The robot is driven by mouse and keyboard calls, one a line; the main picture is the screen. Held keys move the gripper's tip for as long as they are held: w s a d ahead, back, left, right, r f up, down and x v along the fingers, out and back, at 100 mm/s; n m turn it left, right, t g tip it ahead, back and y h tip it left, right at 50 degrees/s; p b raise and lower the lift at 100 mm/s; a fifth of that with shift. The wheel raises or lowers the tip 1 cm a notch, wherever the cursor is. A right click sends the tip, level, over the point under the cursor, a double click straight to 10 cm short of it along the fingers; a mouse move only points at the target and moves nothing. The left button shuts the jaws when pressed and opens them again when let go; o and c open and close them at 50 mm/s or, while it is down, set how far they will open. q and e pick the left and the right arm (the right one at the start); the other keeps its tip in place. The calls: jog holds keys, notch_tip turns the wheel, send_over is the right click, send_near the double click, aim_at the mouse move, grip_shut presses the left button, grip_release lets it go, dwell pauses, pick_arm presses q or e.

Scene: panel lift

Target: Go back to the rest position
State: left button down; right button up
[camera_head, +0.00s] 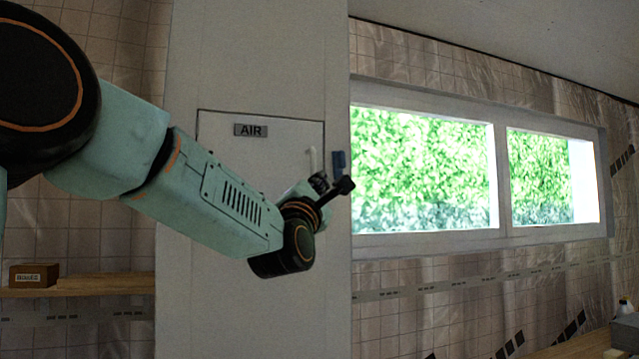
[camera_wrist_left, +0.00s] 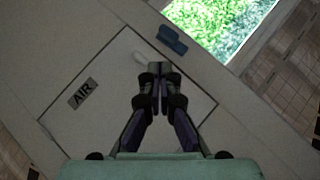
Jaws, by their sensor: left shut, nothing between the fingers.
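My left arm comes in from the left across a pale panel door (camera_head: 235,160) marked AIR. My left gripper (camera_head: 318,183) is in front of the door's right side, partly hidden by its own wrist. In the left wrist view the gripper (camera_wrist_left: 159,88) is shut, with its dark fingers together and nothing between them. A white handle (camera_head: 313,158) on the door shows just above it; it also shows in the left wrist view (camera_wrist_left: 140,58), just beyond the fingertips. Any gap between them is hard to judge. The door looks closed. My right gripper is not in view.
A blue piece (camera_head: 339,161) sits on the pale column right of the door. A window (camera_head: 500,232) is in the tiled wall at right. A wooden shelf (camera_head: 110,284) at lower left holds a small brown box (camera_head: 34,275). A counter edge shows at lower right.

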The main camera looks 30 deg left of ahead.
pick_arm(q)
jog(key=shift+s+a, duration=0.15)
jog(key=shift+a, duration=0.05)
jog(key=shift+d, duration=0.1)
jog(key=s+d+f+m+g+h+b, duration=0.1)
jog(key=d+f+m+g+h+b, duration=0.15)
jog(key=f+m, duration=0.9)
jog(key=s+d+f+m+g+h+b, duration=0.1)
jog(key=s+d+f+m+g+b, duration=0.2)
jog(key=f, duration=1.8)
jog(key=d+f+m+g+h+b, duration=0.15)
jog(key=f+m+g, duration=0.45)
jog(key=f, duration=1)
jog(key=s+d+f+m+g+b, duration=0.1)
jog(key=s+f+m, duration=0.1)
jog(key=s+f, duration=0.45)
jog(key=s+d+f+m+g+b, duration=0.1)
jog(key=s+f+g+b, duration=0.15)
jog(key=f, duration=0.65)
jog(key=s+f+m+g+b, duration=0.1)
jog(key=s+f+m, duration=0.1)
jog(key=s+f, duration=0.45)
jog(key=s+d+f+m+g+b, duration=0.1)
jog(key=s+f+g+b, duration=0.6)
jog(key=s+f, duration=1.5)
jog(key=s, duration=0.3)
jog(key=shift+d+f, duration=0.15)
jog(key=shift+f, duration=0.1)
